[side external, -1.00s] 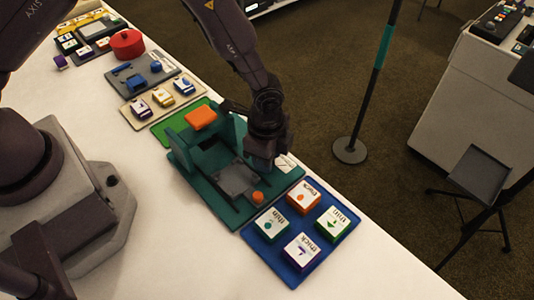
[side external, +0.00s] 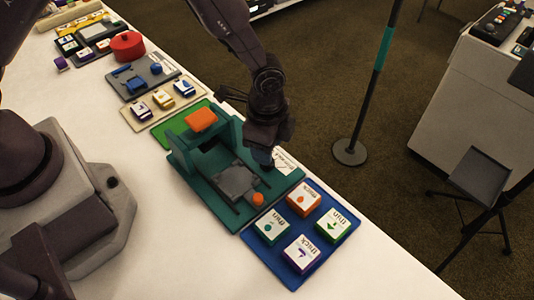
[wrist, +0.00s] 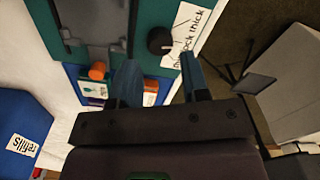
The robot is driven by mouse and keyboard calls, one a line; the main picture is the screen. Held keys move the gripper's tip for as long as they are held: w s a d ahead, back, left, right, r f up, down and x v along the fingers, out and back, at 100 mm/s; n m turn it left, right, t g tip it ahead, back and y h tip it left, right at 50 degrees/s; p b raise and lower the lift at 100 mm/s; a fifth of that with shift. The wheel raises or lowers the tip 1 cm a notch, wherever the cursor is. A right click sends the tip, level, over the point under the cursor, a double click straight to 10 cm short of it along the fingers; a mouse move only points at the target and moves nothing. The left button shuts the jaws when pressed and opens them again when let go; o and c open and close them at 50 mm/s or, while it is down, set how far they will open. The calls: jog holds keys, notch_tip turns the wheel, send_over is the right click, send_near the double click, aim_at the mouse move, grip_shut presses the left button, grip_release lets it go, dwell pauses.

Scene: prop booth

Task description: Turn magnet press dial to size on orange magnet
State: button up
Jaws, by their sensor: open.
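The teal magnet press (side external: 190,170) stands mid-table, with an orange block on top and a grey plate. Its black dial (wrist: 159,40) shows in the wrist view beside a white label (wrist: 190,28) on which "thick" is readable; in the side view my gripper hides the dial. The orange magnet (side external: 303,198) sits at the back of a blue tray (side external: 262,243) in front of the press; its printed word is hard to read. My gripper (wrist: 158,70) is open and empty, its fingers to either side of the dial's line and apart from it in the picture. Contact cannot be told.
The blue tray also holds several other labelled magnets. Behind the press lie a green mat (side external: 167,129), a beige tray (side external: 151,120) with small blocks, a grey board (side external: 131,88) and a red round pot (side external: 127,46).

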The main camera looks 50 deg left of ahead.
notch_tip(320, 180, up, 9)
jog(key=shift+o, duration=0.5)
